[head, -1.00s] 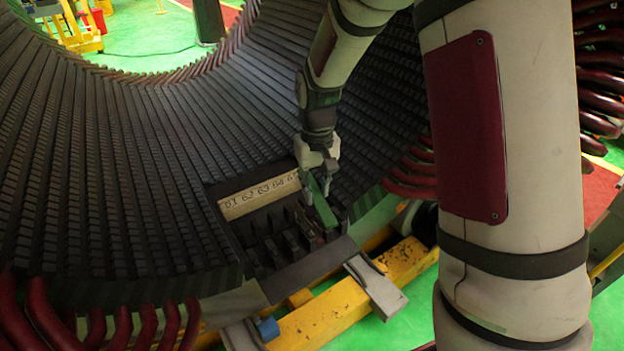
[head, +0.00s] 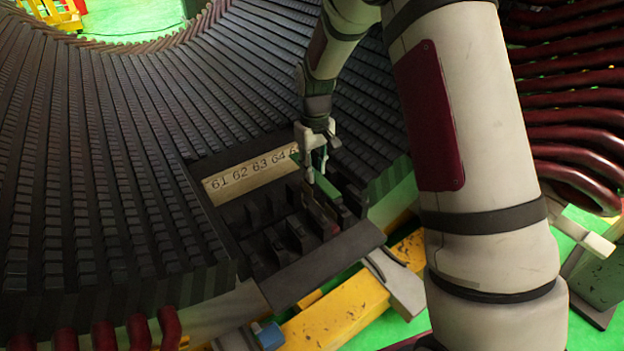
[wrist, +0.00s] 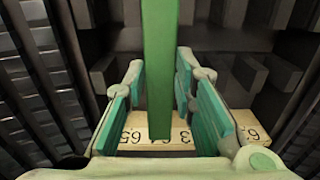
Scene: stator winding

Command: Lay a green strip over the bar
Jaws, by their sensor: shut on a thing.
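My gripper (head: 312,165) is shut on a green strip (head: 326,187), which hangs over the right end of the slotted insert in the stator. In the wrist view the strip (wrist: 160,55) runs lengthwise between the two green-padded fingers (wrist: 161,90). Its near end covers part of the numbered plate (wrist: 130,142). In the head view the strip slopes toward the front, just right of the plate's visible numbers. A dark reddish piece (head: 322,222) shows in the slots below the gripper; I cannot tell whether it is the bar or whether the strip touches it.
The pale plate (head: 240,182) reads 61 to 64, with its right end hidden by my gripper. Dark upright dividers (head: 275,240) stand in front of it. Ribbed stator walls (head: 110,170) rise around. Red coil ends (head: 570,130) and a yellow frame (head: 335,310) lie outside.

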